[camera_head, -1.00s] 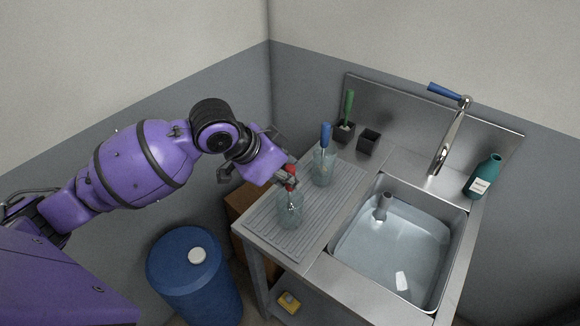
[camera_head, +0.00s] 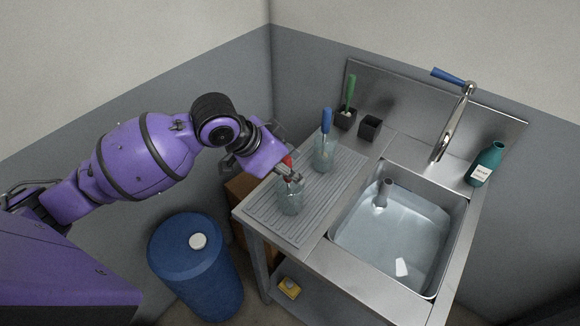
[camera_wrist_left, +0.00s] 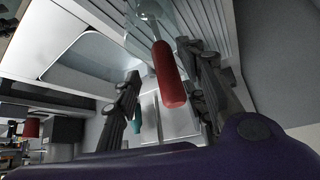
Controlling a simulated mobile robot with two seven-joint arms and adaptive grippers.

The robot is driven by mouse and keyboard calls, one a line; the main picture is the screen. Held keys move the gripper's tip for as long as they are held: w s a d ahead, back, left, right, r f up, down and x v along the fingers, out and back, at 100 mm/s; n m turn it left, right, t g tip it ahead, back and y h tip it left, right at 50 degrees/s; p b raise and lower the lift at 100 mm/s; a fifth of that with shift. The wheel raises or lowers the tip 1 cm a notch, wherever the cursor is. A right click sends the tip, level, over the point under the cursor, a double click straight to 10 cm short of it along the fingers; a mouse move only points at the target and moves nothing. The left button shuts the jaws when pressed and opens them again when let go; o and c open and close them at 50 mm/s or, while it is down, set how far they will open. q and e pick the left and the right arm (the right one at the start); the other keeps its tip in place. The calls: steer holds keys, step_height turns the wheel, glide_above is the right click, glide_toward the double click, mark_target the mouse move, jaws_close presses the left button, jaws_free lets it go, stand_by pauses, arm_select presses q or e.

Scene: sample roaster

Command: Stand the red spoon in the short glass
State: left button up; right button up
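The red spoon (camera_head: 288,160) has its red handle up, and its metal lower part reaches down into a clear glass (camera_head: 290,198) on the ribbed drainboard. In the left wrist view the red handle (camera_wrist_left: 170,78) lies between my left gripper's fingers (camera_wrist_left: 165,95), with gaps beside it, so the gripper looks open around it. In the head view my left gripper (camera_head: 288,174) is above the glass and hides part of the spoon. A second clear glass (camera_head: 324,155) behind holds a blue-handled spoon (camera_head: 326,121). My right gripper is out of view.
The sink basin (camera_head: 335,238) with water is right of the drainboard. A faucet (camera_head: 455,125), a teal bottle (camera_head: 487,163) and two small black holders (camera_head: 369,128) stand behind; one holds a green-handled tool (camera_head: 350,88). A blue barrel (camera_head: 195,265) stands at front left.

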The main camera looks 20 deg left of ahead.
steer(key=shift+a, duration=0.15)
arm_select(q)
steer(key=v, duration=0.8)
steer(key=shift+f, duration=0.15)
stand_by(0.4)
